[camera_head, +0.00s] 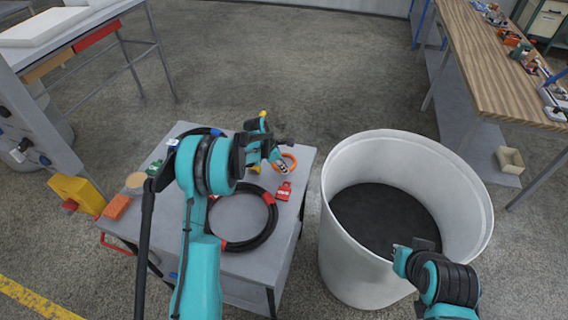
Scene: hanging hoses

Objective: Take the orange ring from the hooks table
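The orange ring (291,161) lies at the far right part of the small grey table (225,282). My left gripper (283,160) is over that side of the table, with its fingertips at the ring's near left part. Its fingers are small here, and I cannot tell whether they are around the ring or only above it.
A black hose coil with red bands (270,222) and a red item (284,191) lie on the table. A large white bin (345,245) with a dark inside stands right of it. A wooden workbench (480,60) is at the far right. The floor behind is clear.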

